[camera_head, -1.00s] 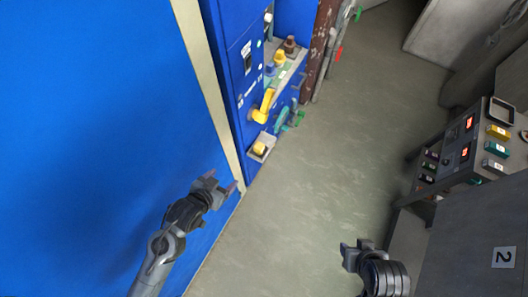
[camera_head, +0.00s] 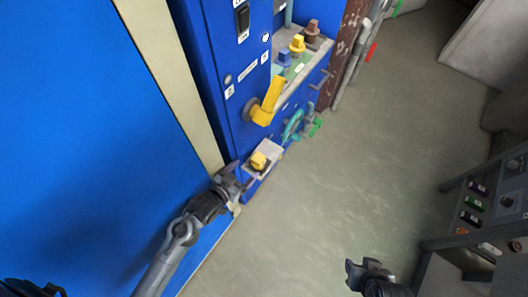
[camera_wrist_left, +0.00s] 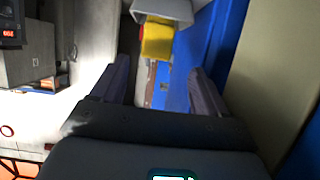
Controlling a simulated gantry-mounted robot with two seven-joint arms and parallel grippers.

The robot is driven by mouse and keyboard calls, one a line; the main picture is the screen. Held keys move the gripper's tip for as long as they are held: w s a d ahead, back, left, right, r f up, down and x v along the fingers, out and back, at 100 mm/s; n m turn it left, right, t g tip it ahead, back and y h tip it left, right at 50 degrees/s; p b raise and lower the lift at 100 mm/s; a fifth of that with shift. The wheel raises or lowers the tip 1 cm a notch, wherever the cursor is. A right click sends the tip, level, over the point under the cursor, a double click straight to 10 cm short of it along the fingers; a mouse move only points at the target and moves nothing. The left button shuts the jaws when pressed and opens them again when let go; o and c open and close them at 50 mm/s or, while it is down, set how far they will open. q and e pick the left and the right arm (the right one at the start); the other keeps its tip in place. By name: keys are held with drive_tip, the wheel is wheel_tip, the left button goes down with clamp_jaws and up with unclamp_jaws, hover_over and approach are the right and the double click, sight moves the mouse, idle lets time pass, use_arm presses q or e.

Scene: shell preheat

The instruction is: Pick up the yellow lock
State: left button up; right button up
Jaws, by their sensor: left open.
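A small yellow lock (camera_head: 258,160) sits in a pale grey open tray (camera_head: 273,149) on the lower front of the blue cabinet. My left gripper (camera_head: 234,188) is open and empty, just below and left of the tray, apart from the lock. In the left wrist view, a yellow block (camera_wrist_left: 157,40) that looks like the lock shows beyond and between the open fingers (camera_wrist_left: 156,88), next to the grey tray (camera_wrist_left: 163,11). My right gripper (camera_head: 362,266) is at the bottom, away from the cabinet; its jaw gap is unclear.
A large yellow lever (camera_head: 268,100) sticks out above the tray, with a teal handwheel (camera_head: 292,126) to its right. A shelf above holds a yellow knob (camera_head: 297,44) and other knobs. A grey console (camera_head: 490,200) stands at right. The floor between is clear.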

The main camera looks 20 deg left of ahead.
sight(261, 157)
use_arm(q)
drive_tip(key=shift+w+f, duration=0.3)
drive_tip(key=shift+f, duration=0.15)
drive_tip(key=shift+w+d+f+b, duration=0.15)
drive_tip(key=shift+w+f+b, duration=0.05)
drive_tip(key=shift+f+b, duration=0.15)
drive_tip(key=b+x, duration=0.1)
drive_tip(key=x, duration=0.2)
drive_tip(key=shift+d, duration=0.1)
drive_tip(key=shift+w+d, duration=0.1)
drive_tip(key=shift+w, duration=0.35)
drive_tip(key=b+x, duration=0.2)
drive_tip(key=x, duration=0.2)
drive_tip(key=shift+w+d, duration=0.25)
drive_tip(key=shift+w+f, duration=0.1)
drive_tip(key=shift+w, duration=0.2)
use_arm(e)
drive_tip(key=f, duration=0.2)
drive_tip(key=s+f, duration=0.1)
drive_tip(key=f, duration=0.2)
use_arm(q)
drive_tip(key=shift+s, duration=0.1)
drive_tip(key=c, duration=1.1)
